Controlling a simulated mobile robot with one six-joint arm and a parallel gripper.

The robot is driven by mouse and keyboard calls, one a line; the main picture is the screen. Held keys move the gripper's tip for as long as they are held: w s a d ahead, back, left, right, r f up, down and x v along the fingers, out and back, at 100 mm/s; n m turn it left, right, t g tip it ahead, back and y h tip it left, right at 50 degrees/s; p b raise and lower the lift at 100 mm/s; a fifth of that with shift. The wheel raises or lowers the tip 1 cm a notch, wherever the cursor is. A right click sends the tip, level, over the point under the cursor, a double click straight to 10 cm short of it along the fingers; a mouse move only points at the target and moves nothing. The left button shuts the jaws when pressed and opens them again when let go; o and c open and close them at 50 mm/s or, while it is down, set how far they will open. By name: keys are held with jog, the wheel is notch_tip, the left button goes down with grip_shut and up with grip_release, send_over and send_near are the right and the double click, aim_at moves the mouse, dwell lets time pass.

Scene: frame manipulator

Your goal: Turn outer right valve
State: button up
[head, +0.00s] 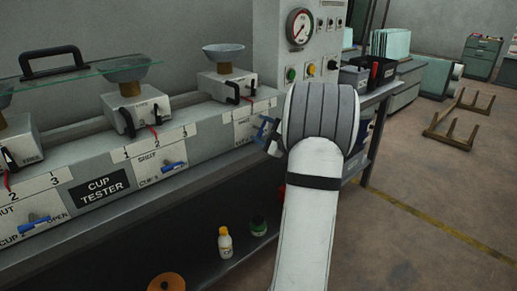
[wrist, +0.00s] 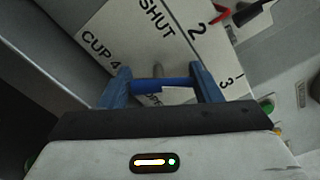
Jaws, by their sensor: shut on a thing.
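The outer right valve has a blue handle (wrist: 158,85), seen in the wrist view below a white label plate (wrist: 150,38) marked "CUP 4", "SHUT" and "2", "3". My gripper (wrist: 160,92) has one blue finger at each end of this handle and is shut on it. In the head view my gripper (head: 268,133) is at the right end of the cup tester (head: 205,150).
Two other blue valve handles, a middle one (head: 173,166) and a left one (head: 35,222), sit on the tester's front. A yellow-capped bottle (head: 225,243) and a dark green-lidded jar (head: 258,226) stand on the shelf below. Open floor (head: 430,215) lies at the right.

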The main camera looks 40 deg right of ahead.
jog(key=n+b, duration=0.2)
jog(key=b, duration=0.3)
jog(key=f+n+b, duration=0.1)
jog(key=n+b, duration=0.1)
jog(key=b, duration=0.2)
jog(key=shift+n+b, duration=0.4)
jog(key=b, duration=0.1)
jog(key=n+b, duration=0.1)
jog(key=b, duration=0.1)
jog(key=shift+r, duration=0.25)
jog(key=shift+n, duration=0.3)
jog(key=shift+r, duration=0.1)
jog(key=o, duration=0.9)
jog(key=shift+r, duration=0.1)
jog(key=s, duration=0.2)
jog(key=s+p, duration=0.1)
jog(key=s, duration=0.4)
jog(key=shift+s+d, duration=0.25)
jog(key=shift+s, duration=0.15)
